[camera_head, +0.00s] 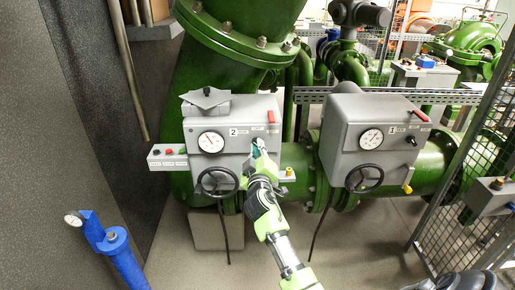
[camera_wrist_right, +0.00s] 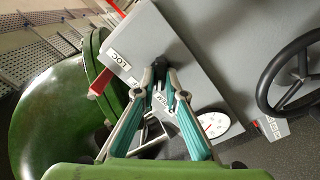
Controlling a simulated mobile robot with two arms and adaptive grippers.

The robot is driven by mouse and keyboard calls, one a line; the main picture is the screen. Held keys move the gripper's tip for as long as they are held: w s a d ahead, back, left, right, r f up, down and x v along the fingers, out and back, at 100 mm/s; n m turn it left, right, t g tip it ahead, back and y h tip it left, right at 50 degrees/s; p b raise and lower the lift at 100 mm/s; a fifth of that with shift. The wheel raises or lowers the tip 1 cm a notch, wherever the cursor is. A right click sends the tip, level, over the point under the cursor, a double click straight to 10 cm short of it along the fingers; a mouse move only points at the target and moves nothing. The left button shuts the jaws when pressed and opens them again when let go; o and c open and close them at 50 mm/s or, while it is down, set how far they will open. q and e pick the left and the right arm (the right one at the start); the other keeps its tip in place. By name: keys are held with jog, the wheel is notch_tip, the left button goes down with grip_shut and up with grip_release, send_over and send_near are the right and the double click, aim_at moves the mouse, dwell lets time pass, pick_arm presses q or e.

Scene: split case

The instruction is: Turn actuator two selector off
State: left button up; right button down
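The grey actuator two box (camera_head: 232,112), marked "2", stands at the centre-left in the head view, with a round gauge (camera_head: 211,142) and a black handwheel (camera_head: 218,180). My right gripper (camera_head: 259,147) reaches its front face at the right side. My left gripper is not in view.
A similar actuator box (camera_head: 372,110), marked "1", stands to the right with its own handwheel (camera_head: 364,178). A red lever (camera_head: 271,117) projects near my right gripper. Large green pipes (camera_head: 201,75) run behind. A mesh fence (camera_head: 470,165) stands at the right. The floor in front is mostly clear.

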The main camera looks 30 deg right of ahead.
jog(key=shift+f, duration=0.1)
jog(key=shift+d+m+b, duration=0.1)
jog(key=shift+m+b, duration=3.15)
jog(key=shift+m, duration=1.05)
jog(key=c, duration=2.1)
grip_release()
